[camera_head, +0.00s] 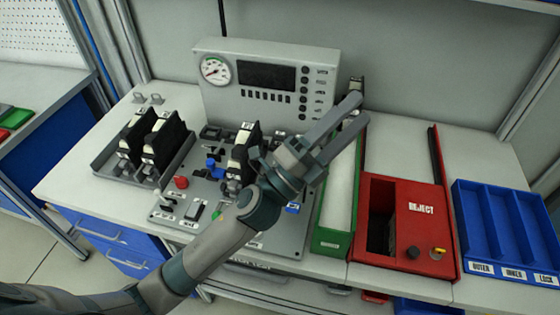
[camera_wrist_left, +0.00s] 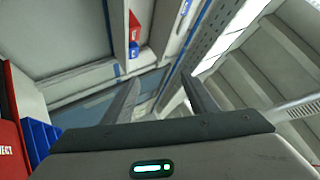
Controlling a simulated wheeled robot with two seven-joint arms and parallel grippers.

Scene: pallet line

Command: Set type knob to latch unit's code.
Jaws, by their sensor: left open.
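My left gripper (camera_head: 358,109) is open and empty, raised over the right part of the bench fixture plate (camera_head: 275,240), its fingers pointing up and right. In the left wrist view the two open fingers (camera_wrist_left: 160,95) point at the room, with nothing between them. A black latch unit with a white top (camera_head: 241,152) stands upright on the fixture plate, just left of the gripper. Its code cannot be read. The plate carries a red button (camera_head: 181,183), a black switch (camera_head: 196,210) and small labels. I cannot tell which control is the type knob; my arm hides part of the plate. My right gripper is not in view.
Behind stands a grey panel with a gauge (camera_head: 215,69) and dark display (camera_head: 267,75). A grey tray (camera_head: 110,170) holds black units at left. A green-edged chute (camera_head: 332,240), red REJECT box (camera_head: 424,225) and blue divided bin (camera_head: 505,225) stand right.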

